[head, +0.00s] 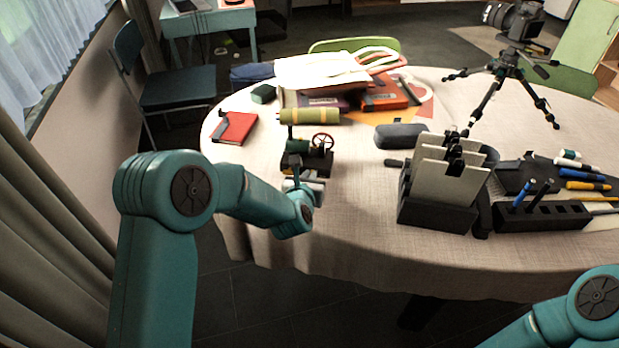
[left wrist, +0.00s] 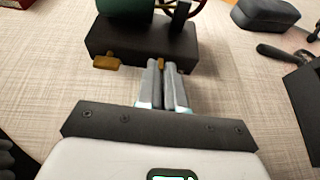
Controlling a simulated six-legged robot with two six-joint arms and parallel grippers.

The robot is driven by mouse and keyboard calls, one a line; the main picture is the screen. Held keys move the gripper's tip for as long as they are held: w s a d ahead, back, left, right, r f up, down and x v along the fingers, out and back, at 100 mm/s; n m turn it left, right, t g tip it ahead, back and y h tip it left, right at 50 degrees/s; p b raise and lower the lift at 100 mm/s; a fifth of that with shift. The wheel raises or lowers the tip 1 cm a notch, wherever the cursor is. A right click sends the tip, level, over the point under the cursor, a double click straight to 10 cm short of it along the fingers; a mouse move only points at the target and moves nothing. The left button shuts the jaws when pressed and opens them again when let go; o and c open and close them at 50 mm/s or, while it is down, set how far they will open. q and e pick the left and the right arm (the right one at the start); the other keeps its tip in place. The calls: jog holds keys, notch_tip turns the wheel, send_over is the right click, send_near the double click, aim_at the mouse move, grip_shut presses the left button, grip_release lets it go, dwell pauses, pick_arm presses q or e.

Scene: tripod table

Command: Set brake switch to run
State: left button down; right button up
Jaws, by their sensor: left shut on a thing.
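A small machine with a dark base (head: 318,161), a green cylinder and a red-rimmed wheel (head: 322,141) stands near the left edge of the table. In the left wrist view its dark base (left wrist: 140,42) has a brass-coloured knob (left wrist: 106,62) at the front left. A second small brass-coloured piece (left wrist: 161,64) shows between my fingertips, mostly hidden; I take it for the brake switch, but its setting cannot be read. My left gripper (head: 298,178) is at the machine's front, its fingers (left wrist: 162,80) nearly together on that piece. My right gripper is out of view.
A dark holder with pale upright panels (head: 438,215) and a pen rack (head: 540,217) stand to the right. A red notebook (head: 235,127) lies left of the machine, a yellow-green roll (head: 310,116) behind it. A grey case (head: 402,136) lies right. The front tablecloth is clear.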

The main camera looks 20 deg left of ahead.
aim_at(324, 173)
pick_arm(q)
jog(key=shift+d+f+b, duration=0.15)
jog(key=shift+d+b, duration=0.1)
jog(key=shift+b, duration=0.05)
jog(key=shift+w+d+f+b, duration=0.1)
jog(key=shift+w+d+b, duration=0.05)
jog(key=shift+d+b, duration=0.85)
jog(key=shift+d, duration=0.35)
jog(key=shift+r, duration=0.2)
jog(key=c, duration=1.2)
grip_release()
jog(key=shift+c, duration=0.2)
jog(key=shift+a, duration=0.1)
